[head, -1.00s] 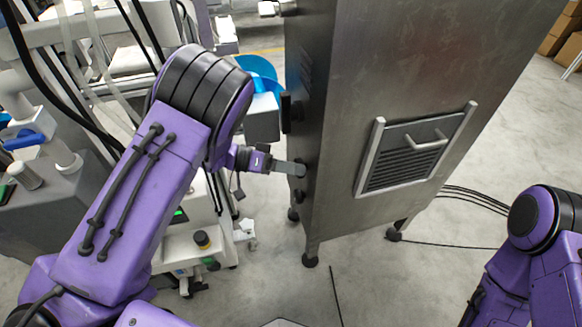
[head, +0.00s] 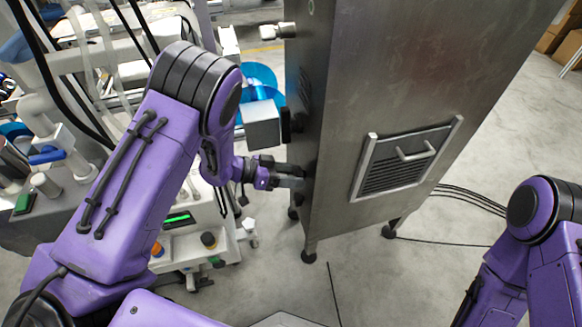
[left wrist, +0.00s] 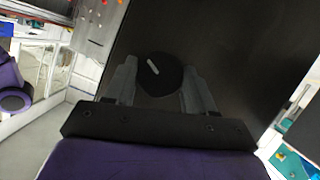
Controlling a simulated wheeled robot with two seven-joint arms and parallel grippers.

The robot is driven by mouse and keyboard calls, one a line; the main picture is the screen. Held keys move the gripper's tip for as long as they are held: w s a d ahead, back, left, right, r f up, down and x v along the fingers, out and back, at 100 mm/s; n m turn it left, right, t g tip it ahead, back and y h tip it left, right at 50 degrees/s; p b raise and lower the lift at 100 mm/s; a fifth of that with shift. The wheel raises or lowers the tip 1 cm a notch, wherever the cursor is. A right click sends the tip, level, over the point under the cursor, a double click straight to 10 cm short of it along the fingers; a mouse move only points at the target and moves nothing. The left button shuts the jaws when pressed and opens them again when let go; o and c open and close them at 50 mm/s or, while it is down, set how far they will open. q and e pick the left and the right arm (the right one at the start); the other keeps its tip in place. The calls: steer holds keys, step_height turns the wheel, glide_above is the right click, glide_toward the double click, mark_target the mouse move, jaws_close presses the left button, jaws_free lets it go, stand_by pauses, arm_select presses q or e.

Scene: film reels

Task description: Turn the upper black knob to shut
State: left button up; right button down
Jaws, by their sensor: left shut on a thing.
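A round black knob (left wrist: 160,74) with a pale grey mark on its face shows in the left wrist view, on a dark panel. The mark slants from upper left to lower right. My left gripper (head: 294,182) has its two grey fingers on either side of this knob and is shut on it. In the head view the gripper meets the narrow left side of the steel cabinet (head: 400,75) and hides the knob there. My right gripper is out of view; only the arm shows at the right.
A black fitting (head: 287,125) sticks out from the cabinet's side above my left gripper. A grey box (head: 262,126) and blue discs (head: 260,76) are close behind my left wrist. A white machine (head: 196,245) stands below that arm. Floor before the cabinet is clear except cables.

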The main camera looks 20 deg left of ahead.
arm_select(q)
steer(key=shift+s+d+f+m+t+y+b, duration=0.1)
steer(key=shift+m+t+y+b, duration=0.35)
steer(key=shift+m+t, duration=0.7)
steer(key=shift+s+a+m+t+y+b, duration=0.1)
steer(key=shift+m+t+y+b, duration=0.35)
steer(key=shift+m, duration=1.2)
steer(key=shift+s+d+f+m+t+y+b, duration=0.1)
steer(key=shift+m+t+y+b, duration=0.3)
steer(key=shift+m+t, duration=0.75)
steer(key=shift+m, duration=0.35)
steer(key=o, duration=1)
steer(key=shift+o, duration=0.2)
steer(key=shift+r, duration=0.1)
